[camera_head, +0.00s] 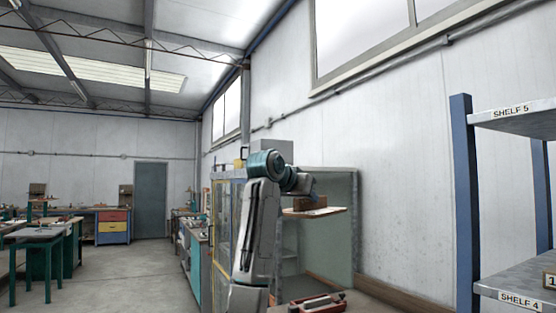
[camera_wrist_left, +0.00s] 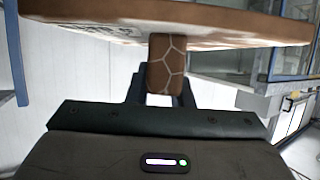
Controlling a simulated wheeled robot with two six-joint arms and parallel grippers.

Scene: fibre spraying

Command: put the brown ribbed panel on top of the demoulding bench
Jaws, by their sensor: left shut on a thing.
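The brown ribbed panel (camera_head: 330,210) is held up in the air in the head view, roughly level, with a pale edge and a brown rib on it. In the left wrist view the panel (camera_wrist_left: 230,24) spans the top, and its rib with pale cell-like lines (camera_wrist_left: 167,64) sits between the fingers. My left gripper (camera_wrist_left: 165,88) is shut on this rib. In the head view the left gripper (camera_head: 313,193) is small and partly hidden behind my wrist. I cannot tell which surface is the demoulding bench. My right gripper is not in view.
A pale green-walled booth (camera_head: 335,245) stands behind the panel. A red tool (camera_head: 318,303) lies on a surface at the bottom edge. A blue-posted shelf rack (camera_head: 465,200) stands at the right. Workbenches (camera_head: 40,234) are at the far left, with open floor (camera_head: 130,280) between.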

